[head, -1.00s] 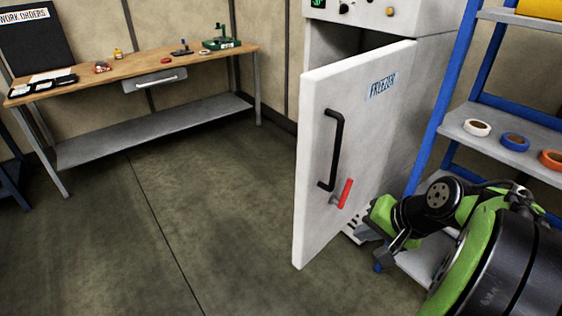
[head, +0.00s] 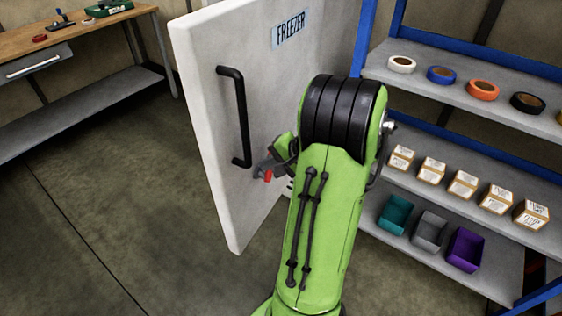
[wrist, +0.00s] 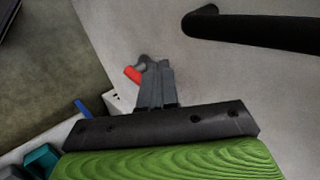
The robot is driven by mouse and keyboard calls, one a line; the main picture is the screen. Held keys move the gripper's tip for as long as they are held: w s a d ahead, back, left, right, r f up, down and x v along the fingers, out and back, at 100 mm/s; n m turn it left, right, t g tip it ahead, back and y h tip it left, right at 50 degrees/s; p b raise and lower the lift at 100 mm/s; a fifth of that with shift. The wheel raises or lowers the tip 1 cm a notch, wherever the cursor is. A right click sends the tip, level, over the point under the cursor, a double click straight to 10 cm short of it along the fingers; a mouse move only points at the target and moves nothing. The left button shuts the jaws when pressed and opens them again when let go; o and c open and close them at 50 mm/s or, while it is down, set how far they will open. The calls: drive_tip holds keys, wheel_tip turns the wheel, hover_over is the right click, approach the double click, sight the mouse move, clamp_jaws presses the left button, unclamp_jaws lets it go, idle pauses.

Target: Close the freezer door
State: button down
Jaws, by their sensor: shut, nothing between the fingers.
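The white freezer door (head: 215,105) with its FREEZER label stands swung open in the head view. It also fills much of the wrist view (wrist: 125,30). Its black bar handle (head: 238,115) shows at the top right of the wrist view (wrist: 250,28). My gripper (head: 263,171) is shut and empty at the door's front face, below and right of the handle. The red latch lever (head: 268,176) is right by the fingertips, and the fingers (wrist: 155,68) partly cover its mount in the wrist view. I cannot tell whether they touch. My arm hides the door's lower right part.
A blue-framed shelf rack (head: 470,92) with tape rolls, small boxes and bins (head: 428,231) stands close to the right of my arm. A workbench (head: 72,35) is at the back left. The floor (head: 120,190) left of the door is clear.

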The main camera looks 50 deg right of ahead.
drive_tip(key=shift+w+a+f, duration=0.1)
drive_tip(key=shift+w+a, duration=0.1)
drive_tip(key=shift+w, duration=0.9)
drive_tip(key=shift+w+a+f, duration=0.1)
drive_tip(key=shift+w+a, duration=0.1)
drive_tip(key=shift+w, duration=0.85)
